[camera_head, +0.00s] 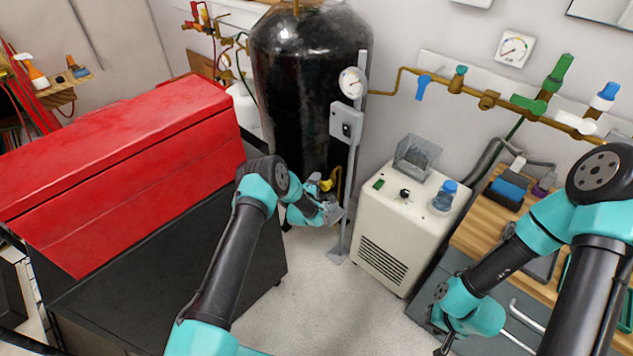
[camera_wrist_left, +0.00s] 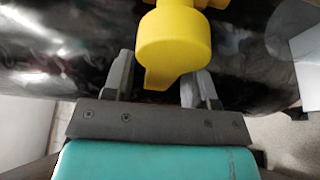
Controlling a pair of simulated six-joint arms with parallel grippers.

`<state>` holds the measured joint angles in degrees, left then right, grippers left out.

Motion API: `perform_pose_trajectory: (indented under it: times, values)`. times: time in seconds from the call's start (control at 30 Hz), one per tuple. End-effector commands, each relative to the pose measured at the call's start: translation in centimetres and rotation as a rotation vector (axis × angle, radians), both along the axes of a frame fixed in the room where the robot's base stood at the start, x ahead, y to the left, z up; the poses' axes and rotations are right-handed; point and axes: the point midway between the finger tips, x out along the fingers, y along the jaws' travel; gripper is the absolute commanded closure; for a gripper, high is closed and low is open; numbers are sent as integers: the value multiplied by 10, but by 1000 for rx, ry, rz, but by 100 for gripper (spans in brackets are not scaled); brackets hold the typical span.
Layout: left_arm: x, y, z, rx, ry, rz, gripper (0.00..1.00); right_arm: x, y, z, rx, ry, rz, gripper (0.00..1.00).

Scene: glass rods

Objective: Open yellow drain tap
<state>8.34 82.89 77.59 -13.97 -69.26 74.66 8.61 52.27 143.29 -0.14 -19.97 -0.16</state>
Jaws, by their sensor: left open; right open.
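The yellow drain tap (camera_head: 328,184) is low on the front of the black tank (camera_head: 308,80). In the left wrist view the tap (camera_wrist_left: 174,42) is large, with its narrow handle tip pointing down between my fingers. My left gripper (camera_head: 328,198) is at the tap in the head view. In the left wrist view its two grey fingers (camera_wrist_left: 158,82) are open, one on each side of the tap, with visible gaps. My right gripper (camera_head: 440,345) is at the bottom edge of the head view, away from the tap and mostly cut off.
A red toolbox (camera_head: 120,150) on a dark cabinet stands left of my left arm. A beige machine (camera_head: 385,262) stands right of the tank, with a grey upright post (camera_head: 350,190) between. Bare floor (camera_head: 320,300) is in front.

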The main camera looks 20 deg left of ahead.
Motion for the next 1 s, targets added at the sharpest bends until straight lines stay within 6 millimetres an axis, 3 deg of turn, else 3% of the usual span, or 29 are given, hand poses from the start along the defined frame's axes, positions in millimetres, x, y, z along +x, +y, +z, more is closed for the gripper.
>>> perform_pose_trajectory:
  times: [0.43, 1.0]
  values:
    - [8, 0, 0, 0, 0, 0, 49, 0, 0, 0, 0, 0, 0, 57]
    - [7, 0, 0, 0, 0, 0, 100, 0, 0, 0, 0, 0, 0, 57]
